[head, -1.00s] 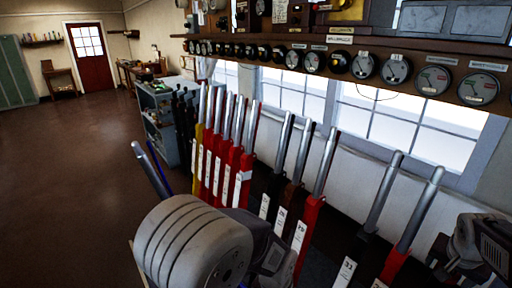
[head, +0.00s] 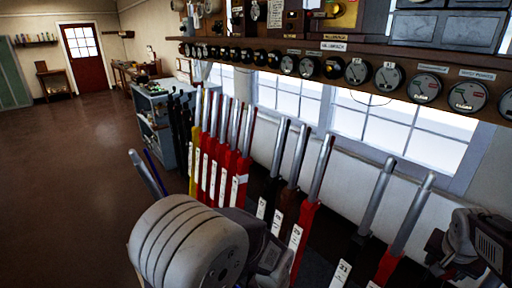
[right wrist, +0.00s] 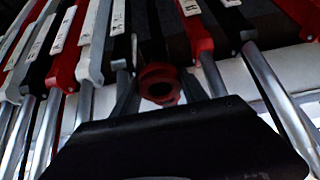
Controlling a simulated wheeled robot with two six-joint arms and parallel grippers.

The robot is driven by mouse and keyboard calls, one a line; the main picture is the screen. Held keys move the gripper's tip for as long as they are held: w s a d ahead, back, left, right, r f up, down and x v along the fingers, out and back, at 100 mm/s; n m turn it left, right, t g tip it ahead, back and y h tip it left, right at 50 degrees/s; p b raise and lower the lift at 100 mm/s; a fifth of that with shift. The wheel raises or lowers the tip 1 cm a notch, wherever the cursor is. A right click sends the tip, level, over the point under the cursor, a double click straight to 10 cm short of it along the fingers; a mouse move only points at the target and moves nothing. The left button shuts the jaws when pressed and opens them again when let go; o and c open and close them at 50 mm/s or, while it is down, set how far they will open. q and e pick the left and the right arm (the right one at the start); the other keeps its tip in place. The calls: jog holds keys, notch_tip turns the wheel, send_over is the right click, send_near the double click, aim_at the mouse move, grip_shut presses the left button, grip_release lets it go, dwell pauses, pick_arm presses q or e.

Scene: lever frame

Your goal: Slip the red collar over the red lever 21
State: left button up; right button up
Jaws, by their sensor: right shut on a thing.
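The red collar (right wrist: 160,82) is a short red ring with a dark hole, seen in the right wrist view. My right gripper (right wrist: 158,88) is shut on it. A red lever (right wrist: 196,33) with a steel handle stands just to its right in that view; the collar looks apart from it, though depth is hard to judge. In the head view a red lever with a steel handle (head: 407,218) stands at the far right of the row, another red lever (head: 307,215) near the middle. Lever numbers are too small to read surely. The collar and my left gripper's fingers do not show in the head view.
Black levers (head: 373,205) stand close beside the red ones, and several red levers (head: 230,165) crowd together further left. A shelf of round dials (head: 386,76) runs above the row, before the windows. Open brown floor (head: 70,170) lies at the left.

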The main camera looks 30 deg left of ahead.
notch_tip(320, 180, up, 5)
jog(key=p, duration=0.4)
jog(key=shift+r, duration=0.15)
